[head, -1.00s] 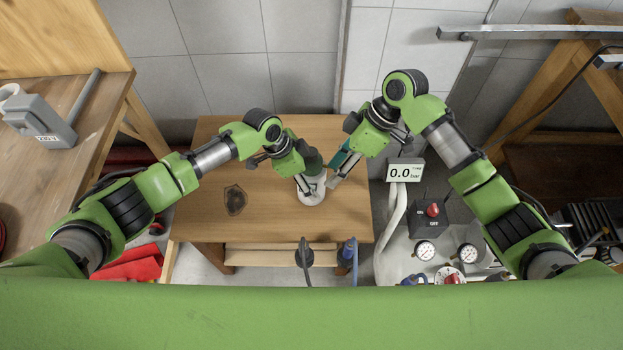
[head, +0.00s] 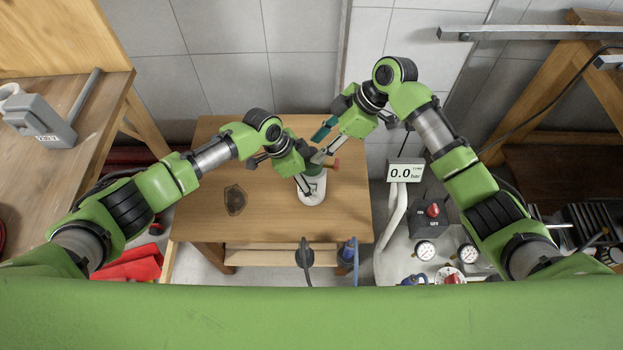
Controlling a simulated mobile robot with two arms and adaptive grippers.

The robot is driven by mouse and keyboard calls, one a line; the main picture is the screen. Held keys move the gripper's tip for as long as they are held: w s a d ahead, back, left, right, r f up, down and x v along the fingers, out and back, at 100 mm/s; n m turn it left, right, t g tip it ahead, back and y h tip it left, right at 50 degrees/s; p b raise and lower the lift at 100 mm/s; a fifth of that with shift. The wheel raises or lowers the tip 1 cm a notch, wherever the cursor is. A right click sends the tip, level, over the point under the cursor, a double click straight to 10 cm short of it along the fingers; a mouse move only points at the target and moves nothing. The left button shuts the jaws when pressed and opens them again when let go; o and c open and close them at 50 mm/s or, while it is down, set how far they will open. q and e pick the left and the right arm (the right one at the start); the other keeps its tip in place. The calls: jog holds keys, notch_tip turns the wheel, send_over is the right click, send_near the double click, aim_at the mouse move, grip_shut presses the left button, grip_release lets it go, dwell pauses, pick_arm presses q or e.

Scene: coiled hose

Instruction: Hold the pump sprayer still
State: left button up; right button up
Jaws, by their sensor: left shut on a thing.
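The pump sprayer stands on the small wooden table, with its white lower part (head: 313,197) and a dark green part above it in view. My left gripper (head: 306,184) is shut on the sprayer from the left, and its wrist hides much of the top. My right gripper (head: 320,156) is just above and behind the sprayer's top. I cannot tell whether its fingers are open or shut, or whether they touch the sprayer. A teal piece (head: 324,129) shows by the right gripper. A small red-brown tip (head: 336,164) sticks out to the right of the sprayer.
A display reading 0.0 bar (head: 405,171) and gauges (head: 424,250) stand to the right. A workbench (head: 95,105) is at the left.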

jog(key=shift+x, duration=0.85)
grip_shut()
